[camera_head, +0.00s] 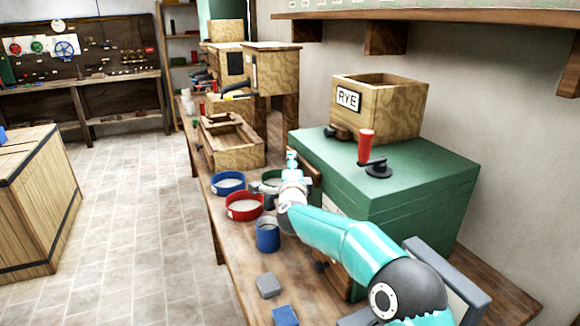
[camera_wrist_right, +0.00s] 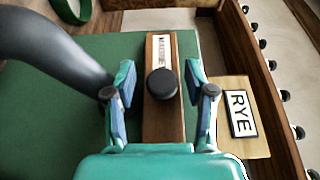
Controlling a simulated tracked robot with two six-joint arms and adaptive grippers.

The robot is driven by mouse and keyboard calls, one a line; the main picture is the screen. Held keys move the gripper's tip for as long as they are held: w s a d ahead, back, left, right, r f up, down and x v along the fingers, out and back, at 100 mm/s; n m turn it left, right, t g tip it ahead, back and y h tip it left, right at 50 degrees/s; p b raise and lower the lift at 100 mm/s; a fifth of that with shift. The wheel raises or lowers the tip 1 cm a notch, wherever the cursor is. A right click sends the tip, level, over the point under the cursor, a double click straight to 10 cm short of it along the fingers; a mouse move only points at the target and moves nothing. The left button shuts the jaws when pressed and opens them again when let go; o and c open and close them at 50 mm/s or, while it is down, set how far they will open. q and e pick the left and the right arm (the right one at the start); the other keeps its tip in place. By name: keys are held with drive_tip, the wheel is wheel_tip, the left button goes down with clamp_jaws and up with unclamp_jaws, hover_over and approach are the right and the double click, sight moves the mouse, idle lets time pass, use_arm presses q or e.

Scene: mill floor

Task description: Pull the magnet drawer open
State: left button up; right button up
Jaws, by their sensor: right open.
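The magnet drawer shows in the right wrist view as a narrow wooden front (camera_wrist_right: 163,122) with a small, hard-to-read label (camera_wrist_right: 160,48) and a round dark knob (camera_wrist_right: 162,84). It is set in the green mill housing (camera_head: 400,190); in the head view a sliver of wooden front (camera_head: 317,180) shows behind my arm. My right gripper (camera_head: 291,160) is at the housing's left face. In the wrist view its open fingers (camera_wrist_right: 160,76) stand on either side of the knob, with gaps visible; I cannot tell the depth between them. My left gripper is not in view.
The housing carries a RYE hopper (camera_head: 378,105) and a red-handled crank (camera_head: 367,148). Blue (camera_head: 228,182) and red (camera_head: 244,206) round sieves and a blue cup (camera_head: 267,234) stand on the bench beside the gripper. Another dark knob (camera_head: 320,267) lies below my arm.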

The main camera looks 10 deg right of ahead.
clamp_jaws()
idle(0.3)
